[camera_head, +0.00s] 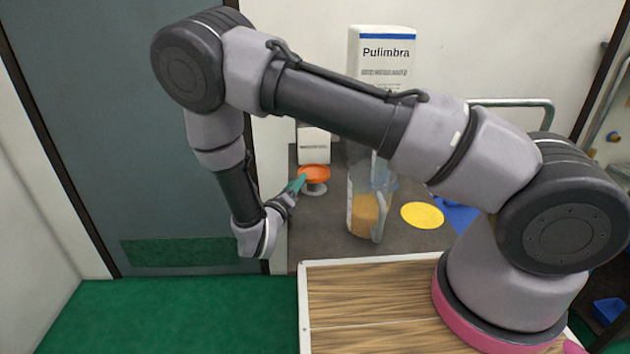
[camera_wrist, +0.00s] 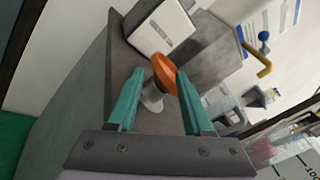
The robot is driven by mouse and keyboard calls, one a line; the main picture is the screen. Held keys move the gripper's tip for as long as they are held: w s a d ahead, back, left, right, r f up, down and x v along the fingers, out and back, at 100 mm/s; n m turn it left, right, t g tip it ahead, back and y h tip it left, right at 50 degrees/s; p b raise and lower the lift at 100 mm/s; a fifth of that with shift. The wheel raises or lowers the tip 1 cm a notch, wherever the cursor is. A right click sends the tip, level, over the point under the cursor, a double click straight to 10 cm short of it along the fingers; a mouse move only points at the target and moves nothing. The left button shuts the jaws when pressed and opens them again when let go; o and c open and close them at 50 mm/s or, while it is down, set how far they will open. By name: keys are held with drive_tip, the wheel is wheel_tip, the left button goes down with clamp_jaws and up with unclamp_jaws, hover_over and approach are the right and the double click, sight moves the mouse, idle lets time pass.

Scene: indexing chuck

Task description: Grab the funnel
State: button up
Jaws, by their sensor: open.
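The orange funnel (camera_head: 318,172) sits with its wide mouth up on the dark worktop, with a pale lower part beneath it. In the wrist view the funnel (camera_wrist: 163,72) shows between and beyond my teal fingertips, close to the right one; I cannot tell whether they touch. My gripper (camera_head: 299,184) is open and comes at the funnel from the left. It also shows in the wrist view, with my gripper (camera_wrist: 159,76) holding nothing. The right finger covers part of the funnel's edge.
A white box (camera_head: 313,142) stands right behind the funnel. A clear jug (camera_head: 362,215) with tan contents stands to the right, near a yellow disc (camera_head: 422,215) and a blue item (camera_head: 457,215). A white Pufimbra container (camera_head: 383,55) stands at the back.

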drive_tip(key=x, duration=0.7)
drive_tip(key=shift+w, duration=0.2)
clamp_jaws()
